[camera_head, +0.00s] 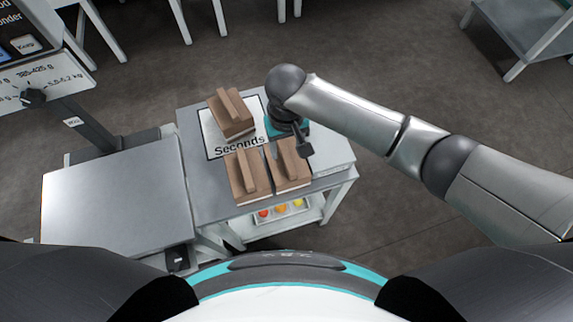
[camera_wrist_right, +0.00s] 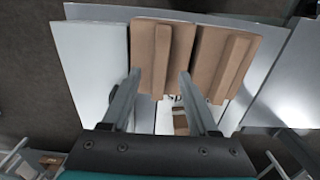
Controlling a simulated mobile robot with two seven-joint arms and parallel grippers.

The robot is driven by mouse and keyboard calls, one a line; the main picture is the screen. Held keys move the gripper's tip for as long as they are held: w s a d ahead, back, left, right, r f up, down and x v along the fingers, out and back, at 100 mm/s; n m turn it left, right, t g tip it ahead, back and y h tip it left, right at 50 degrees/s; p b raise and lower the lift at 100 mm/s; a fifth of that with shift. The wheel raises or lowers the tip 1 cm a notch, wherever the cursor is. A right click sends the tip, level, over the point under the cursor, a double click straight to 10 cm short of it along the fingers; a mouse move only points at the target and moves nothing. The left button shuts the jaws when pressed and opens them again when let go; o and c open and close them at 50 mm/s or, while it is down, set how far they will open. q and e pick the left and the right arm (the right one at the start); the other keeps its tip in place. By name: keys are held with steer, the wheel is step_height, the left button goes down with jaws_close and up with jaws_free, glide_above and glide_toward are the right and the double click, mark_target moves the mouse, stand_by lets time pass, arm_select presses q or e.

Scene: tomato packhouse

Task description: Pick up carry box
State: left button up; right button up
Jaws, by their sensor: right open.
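Three brown carry boxes with raised ridge handles stand on a grey table. One box (camera_head: 229,120) is on the white "Seconds" mat (camera_head: 218,148). Two stand side by side at the near edge, a left box (camera_head: 243,181) and a right box (camera_head: 293,171). My right gripper (camera_head: 304,147) is above the right box's far end. In the right wrist view its open fingers (camera_wrist_right: 160,74) point at that box (camera_wrist_right: 146,48), one on each side of its handle, with nothing visibly gripped. The other box (camera_wrist_right: 213,48) is beside it. My left gripper is not in view.
A tray (camera_head: 280,211) of red and yellow produce sits on the shelf under the table. Another table (camera_head: 520,30) is at the far right. The table's right end is clear.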

step_height(320, 180, down, 2)
steer(key=shift+f, duration=0.25)
jaws_close()
stand_by(0.4)
